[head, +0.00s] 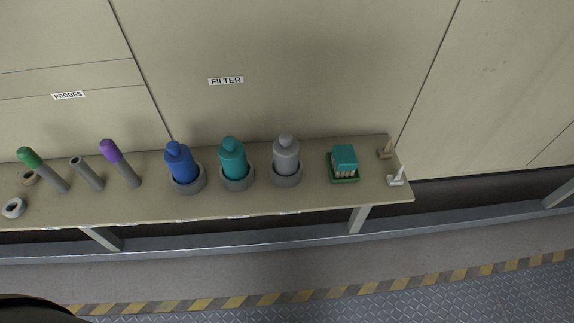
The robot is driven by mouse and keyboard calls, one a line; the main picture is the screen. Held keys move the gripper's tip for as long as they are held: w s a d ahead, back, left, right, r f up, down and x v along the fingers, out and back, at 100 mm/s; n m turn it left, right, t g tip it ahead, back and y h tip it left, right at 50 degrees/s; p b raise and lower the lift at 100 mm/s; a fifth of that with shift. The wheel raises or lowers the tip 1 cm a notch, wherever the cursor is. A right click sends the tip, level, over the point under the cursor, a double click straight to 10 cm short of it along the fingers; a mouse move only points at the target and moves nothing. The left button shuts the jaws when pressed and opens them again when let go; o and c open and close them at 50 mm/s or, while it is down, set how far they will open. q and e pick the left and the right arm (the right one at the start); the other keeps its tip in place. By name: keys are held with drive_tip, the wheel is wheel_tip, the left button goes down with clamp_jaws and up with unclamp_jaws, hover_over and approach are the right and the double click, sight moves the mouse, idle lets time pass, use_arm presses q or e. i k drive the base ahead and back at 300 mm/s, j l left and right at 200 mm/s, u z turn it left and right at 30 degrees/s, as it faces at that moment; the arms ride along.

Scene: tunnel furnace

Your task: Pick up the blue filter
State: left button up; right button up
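The blue filter (181,163) is a blue bottle-shaped piece with a rounded knob on top. It stands upright in a grey round holder (188,187) on a beige shelf (270,205), under the FILTER label (226,80). To its right stand a teal filter (232,158) and a grey filter (286,157), each in its own grey holder. Neither of my grippers shows in the head view.
Left of the blue filter are several probes, one with a purple top (111,151) and one with a green top (30,157). A teal block on a green base (344,159) is at right. A beige wall stands behind; open floor (300,281) lies in front.

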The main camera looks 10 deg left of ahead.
sight(178, 159)
drive_tip(key=i+j+u, duration=0.15)
drive_tip(key=u, duration=0.9)
